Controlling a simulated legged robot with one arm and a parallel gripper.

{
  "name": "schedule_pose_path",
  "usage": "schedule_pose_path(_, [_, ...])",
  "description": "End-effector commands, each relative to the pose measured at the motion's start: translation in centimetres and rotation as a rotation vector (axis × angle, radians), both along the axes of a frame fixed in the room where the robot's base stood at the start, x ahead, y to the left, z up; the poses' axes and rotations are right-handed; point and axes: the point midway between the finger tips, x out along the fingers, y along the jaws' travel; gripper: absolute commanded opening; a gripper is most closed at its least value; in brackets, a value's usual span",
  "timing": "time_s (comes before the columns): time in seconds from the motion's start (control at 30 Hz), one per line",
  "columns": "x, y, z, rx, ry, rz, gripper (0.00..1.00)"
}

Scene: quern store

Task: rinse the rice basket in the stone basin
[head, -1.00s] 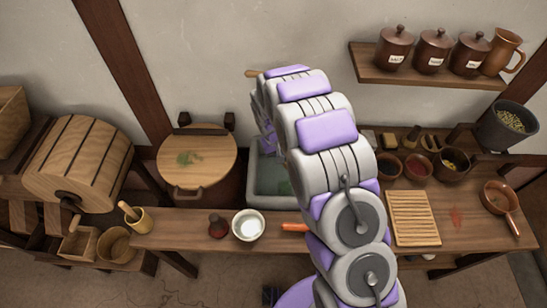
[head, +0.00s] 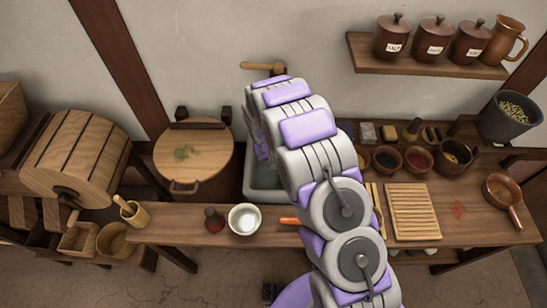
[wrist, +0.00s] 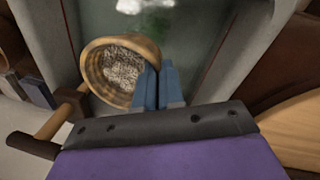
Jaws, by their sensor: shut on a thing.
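The rice basket (wrist: 122,72) is a round, tan woven basket with pale grains inside. In the wrist view it is tilted, its mouth facing the camera. My gripper (wrist: 158,68) is shut on the right side of its rim. The stone basin (head: 250,185) is grey and stands behind the counter, partly hidden by my arm. In the wrist view the basket is over the basin's greenish water (wrist: 200,30); I cannot tell whether it touches the water. In the head view my arm hides the basket and fingertips.
A wooden spout (head: 262,66) is on the wall above the basin. A lidded wooden tub (head: 195,155) stands left of the basin. On the counter are a white bowl (head: 245,219), a slatted board (head: 412,212) and several small bowls. A shelf (head: 420,58) with jars is at upper right.

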Motion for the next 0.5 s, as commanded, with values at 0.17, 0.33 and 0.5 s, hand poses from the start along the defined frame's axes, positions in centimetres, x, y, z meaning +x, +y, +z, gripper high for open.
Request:
schedule_pose_path(0.17, [0.1,0.3,-1.8,-0.002,-0.002,0.001,0.00])
schedule_pose_path(0.33, [0.0,0.1,-3.2,0.001,-0.002,0.000,0.00])
schedule_pose_path(0.5, [0.0,-0.4,-4.7,0.004,0.001,0.000,0.00])
